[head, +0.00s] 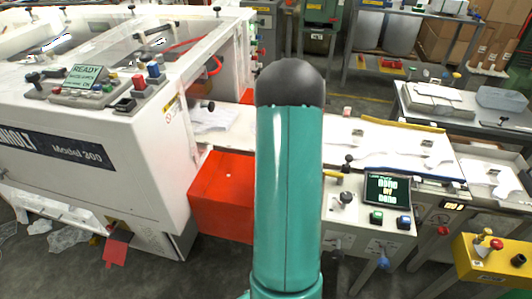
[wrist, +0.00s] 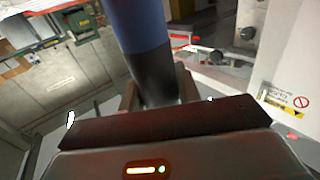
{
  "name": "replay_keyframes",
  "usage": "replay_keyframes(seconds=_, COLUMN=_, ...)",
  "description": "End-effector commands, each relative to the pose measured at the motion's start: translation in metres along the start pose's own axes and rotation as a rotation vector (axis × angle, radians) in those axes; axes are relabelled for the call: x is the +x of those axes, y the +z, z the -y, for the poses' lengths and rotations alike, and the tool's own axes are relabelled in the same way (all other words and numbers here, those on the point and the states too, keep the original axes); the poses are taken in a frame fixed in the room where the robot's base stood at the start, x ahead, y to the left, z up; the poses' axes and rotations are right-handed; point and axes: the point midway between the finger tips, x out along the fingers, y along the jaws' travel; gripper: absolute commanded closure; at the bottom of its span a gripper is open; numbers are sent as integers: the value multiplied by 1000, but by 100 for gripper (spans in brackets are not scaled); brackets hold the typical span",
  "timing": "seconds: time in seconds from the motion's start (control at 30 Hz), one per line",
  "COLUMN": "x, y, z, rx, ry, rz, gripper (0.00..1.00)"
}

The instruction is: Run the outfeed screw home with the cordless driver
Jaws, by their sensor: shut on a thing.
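In the wrist view my gripper (wrist: 155,92) is shut on a thick rounded body, blue above and dark grey below, which I take to be the cordless driver (wrist: 148,40). It stands out past the fingers and leaves the top of the picture, so its tip is not visible. In the head view my teal arm fills the middle and the gripper and driver cannot be seen. The outfeed bed (head: 370,137), a pale surface with white film pieces on it, runs to the right behind my arm. I cannot make out the outfeed screw in either view.
A large white machine (head: 90,140) marked Model 200 stands at the left. A red box (head: 222,195) is beside it. A control panel with a small screen (head: 388,189) and a yellow box (head: 492,262) with knobs stand at the right. Shelves stand at the back.

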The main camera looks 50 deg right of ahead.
Motion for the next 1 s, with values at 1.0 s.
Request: replay_keyframes(seconds=1.0, x=0, y=-46, z=0, rx=0, ry=1, rz=0, gripper=90)
